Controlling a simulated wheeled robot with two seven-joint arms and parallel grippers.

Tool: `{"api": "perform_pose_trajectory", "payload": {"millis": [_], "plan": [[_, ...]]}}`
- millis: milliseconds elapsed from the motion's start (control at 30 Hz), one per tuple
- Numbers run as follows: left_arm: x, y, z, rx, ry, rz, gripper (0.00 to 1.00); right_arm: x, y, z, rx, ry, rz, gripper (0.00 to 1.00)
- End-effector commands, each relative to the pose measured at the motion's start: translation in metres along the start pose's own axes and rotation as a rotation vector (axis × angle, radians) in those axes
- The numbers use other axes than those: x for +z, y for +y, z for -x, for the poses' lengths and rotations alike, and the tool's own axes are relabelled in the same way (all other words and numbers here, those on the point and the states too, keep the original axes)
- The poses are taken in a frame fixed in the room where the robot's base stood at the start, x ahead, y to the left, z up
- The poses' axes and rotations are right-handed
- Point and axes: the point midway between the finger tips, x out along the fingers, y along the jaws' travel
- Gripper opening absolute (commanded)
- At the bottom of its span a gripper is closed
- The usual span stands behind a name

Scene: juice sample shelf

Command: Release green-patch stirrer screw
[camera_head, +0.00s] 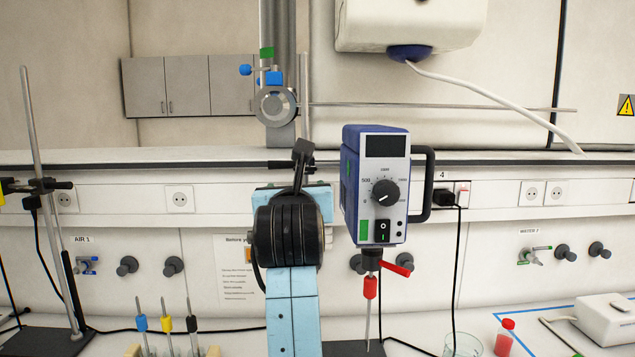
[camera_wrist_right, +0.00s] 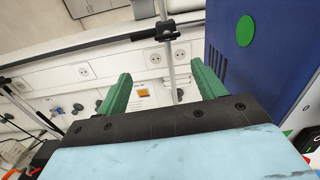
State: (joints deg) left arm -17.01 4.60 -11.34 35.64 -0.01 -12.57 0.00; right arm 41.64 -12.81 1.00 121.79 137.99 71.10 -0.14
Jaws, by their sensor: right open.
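The stirrer (camera_head: 383,185) is a blue box with a pale front, dial and switch; a green round patch shows on its side in the right wrist view (camera_wrist_right: 244,31). A black clamp with a screw (camera_head: 303,153) sits on a thin upright rod left of the stirrer; it also shows in the right wrist view (camera_wrist_right: 165,32). My right gripper (camera_wrist_right: 160,68) is open and empty, its green fingers either side of the rod in the picture, below the clamp and apart from it. In the head view my right wrist hides these fingers. My left gripper is out of view.
A red-collared shaft (camera_head: 370,288) hangs under the stirrer above the bench. A glass beaker (camera_head: 463,345) and red-capped bottle (camera_head: 505,337) stand at front right. Another stand (camera_head: 52,225) is at the left, with several coloured stirring rods (camera_head: 166,325) nearby. A horizontal metal rod (camera_head: 440,106) crosses above.

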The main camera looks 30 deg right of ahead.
Motion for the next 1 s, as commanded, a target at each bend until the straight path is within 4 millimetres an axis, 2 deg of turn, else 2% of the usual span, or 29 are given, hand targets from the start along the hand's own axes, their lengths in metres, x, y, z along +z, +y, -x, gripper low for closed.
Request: {"api": "perform_pose_trajectory", "payload": {"millis": [100,233,700,800,1000], "plan": [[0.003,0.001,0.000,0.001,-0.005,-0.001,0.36,0.010,-0.015,0.003,0.012,0.003,-0.048,0.69],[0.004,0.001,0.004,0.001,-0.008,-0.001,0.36,0.012,-0.017,-0.006,0.014,0.005,-0.052,0.69],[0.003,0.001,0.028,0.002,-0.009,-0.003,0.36,0.013,-0.016,-0.098,0.012,0.005,-0.050,0.69],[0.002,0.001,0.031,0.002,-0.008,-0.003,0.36,0.012,-0.016,-0.112,0.012,0.005,-0.051,0.69],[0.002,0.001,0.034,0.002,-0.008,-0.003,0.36,0.011,-0.016,-0.127,0.013,0.004,-0.052,0.69]]}}
